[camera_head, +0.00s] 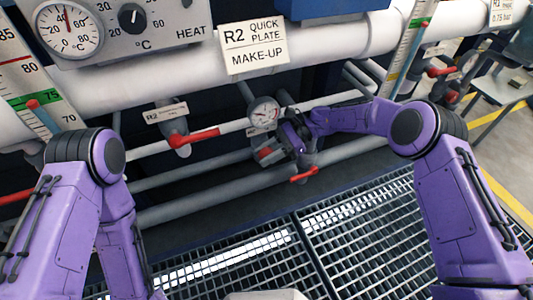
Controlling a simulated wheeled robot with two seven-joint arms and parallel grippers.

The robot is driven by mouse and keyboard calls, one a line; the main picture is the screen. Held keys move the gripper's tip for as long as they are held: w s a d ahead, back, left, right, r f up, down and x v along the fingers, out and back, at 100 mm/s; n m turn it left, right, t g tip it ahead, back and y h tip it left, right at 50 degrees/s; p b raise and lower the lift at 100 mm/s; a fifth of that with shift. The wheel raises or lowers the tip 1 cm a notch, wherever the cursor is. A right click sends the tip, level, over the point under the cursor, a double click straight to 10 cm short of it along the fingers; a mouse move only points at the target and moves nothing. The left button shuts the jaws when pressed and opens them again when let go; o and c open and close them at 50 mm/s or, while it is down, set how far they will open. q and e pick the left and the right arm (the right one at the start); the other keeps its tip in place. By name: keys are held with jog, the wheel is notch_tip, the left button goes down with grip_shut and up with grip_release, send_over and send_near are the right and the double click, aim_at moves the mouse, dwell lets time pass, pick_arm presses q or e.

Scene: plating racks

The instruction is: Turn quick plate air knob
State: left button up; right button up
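A small round pressure gauge (264,113) with a white face sits on the pipework below the R2 Quick Plate Make-up sign (252,46). My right gripper (297,138) is beside the gauge, on its right, over the valve body there. Its dark fingers hide what is between them, so I cannot tell whether it is shut or touching a knob. No air knob shows clearly. A red lever handle (305,174) lies just below the gripper. My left arm hangs at the left; its gripper is not visible.
A red valve handle (194,137) with a label (166,113) is left of the gauge. A HEAT panel (120,25) with a dial and dark knob is at upper left. Horizontal pipes cross behind. A metal floor grating (350,225) lies below, with open space between my arms.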

jog(key=shift+c, duration=0.9)
jog(key=y+b, duration=0.1)
jog(key=b, duration=0.1)
jog(key=f+g+y+b, duration=0.1)
jog(key=y+b, duration=0.1)
jog(key=b, duration=0.1)
jog(key=shift+w+d+b, duration=0.1)
jog(key=shift+b, duration=0.25)
jog(key=shift+r+y+b, duration=0.3)
jog(key=shift+y+b, duration=0.15)
jog(key=shift+y, duration=0.15)
jog(key=shift+r, duration=0.2)
jog(key=o, duration=0.7)
jog(key=v, duration=1)
jog(key=shift+w+d, duration=0.15)
jog(key=shift+d, duration=0.05)
